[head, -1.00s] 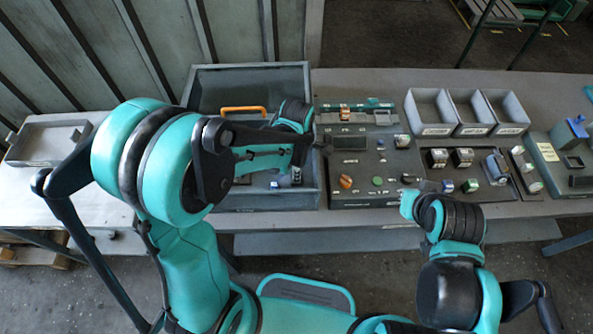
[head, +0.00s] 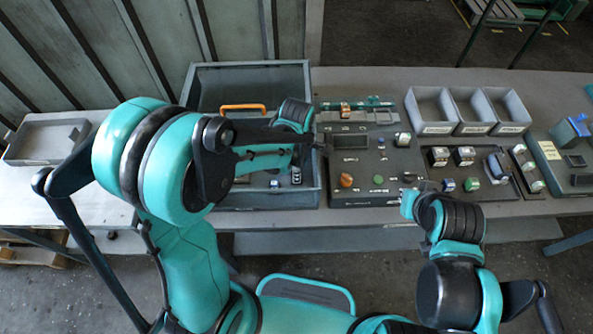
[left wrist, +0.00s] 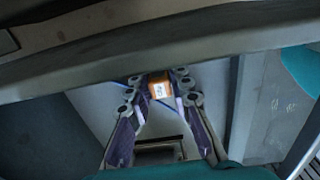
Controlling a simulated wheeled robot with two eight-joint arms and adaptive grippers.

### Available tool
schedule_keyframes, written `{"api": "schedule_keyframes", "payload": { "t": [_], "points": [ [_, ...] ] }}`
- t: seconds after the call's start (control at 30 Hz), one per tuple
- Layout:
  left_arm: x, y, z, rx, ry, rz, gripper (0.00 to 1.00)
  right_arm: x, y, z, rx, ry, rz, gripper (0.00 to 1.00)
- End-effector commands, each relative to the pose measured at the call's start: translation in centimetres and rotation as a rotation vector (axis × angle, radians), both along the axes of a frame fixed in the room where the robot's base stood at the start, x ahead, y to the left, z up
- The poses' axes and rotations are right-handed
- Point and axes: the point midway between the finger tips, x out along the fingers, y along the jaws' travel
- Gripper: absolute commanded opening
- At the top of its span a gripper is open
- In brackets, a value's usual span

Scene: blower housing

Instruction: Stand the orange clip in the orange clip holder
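The orange clip (left wrist: 160,88), a small orange block with a white label, shows in the left wrist view between the fingers of my left gripper (left wrist: 160,98). The fingers close in on both its sides and look shut on it. My right gripper is not clearly seen.
The grey bin (head: 250,70) has raised walls and an orange handle (head: 242,107) inside. Right of it stands the dark panel (head: 365,185) with knobs and buttons. Three grey trays (head: 437,130) stand behind small parts. A shallow tray (head: 45,145) is at left.

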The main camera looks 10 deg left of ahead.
Motion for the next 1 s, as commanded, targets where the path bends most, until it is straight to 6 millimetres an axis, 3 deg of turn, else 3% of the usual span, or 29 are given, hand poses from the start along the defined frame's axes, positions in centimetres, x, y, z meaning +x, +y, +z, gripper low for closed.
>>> {"api": "schedule_keyframes", "payload": {
  "t": [0.47,0.57,1.0],
  "points": [
    [0.0,0.0,0.4,0.000,0.000,0.000,0.43,0.0,0.0,0.0,0.000,0.000,0.000,0.00],
    [0.0,0.0,1.6,0.000,0.000,0.000,0.43,0.0,0.0,0.0,0.000,0.000,0.000,0.00],
    [0.0,0.0,10.3,0.000,0.001,0.000,0.43,0.0,0.0,0.0,0.000,0.000,0.000,0.00]
  ]
}}
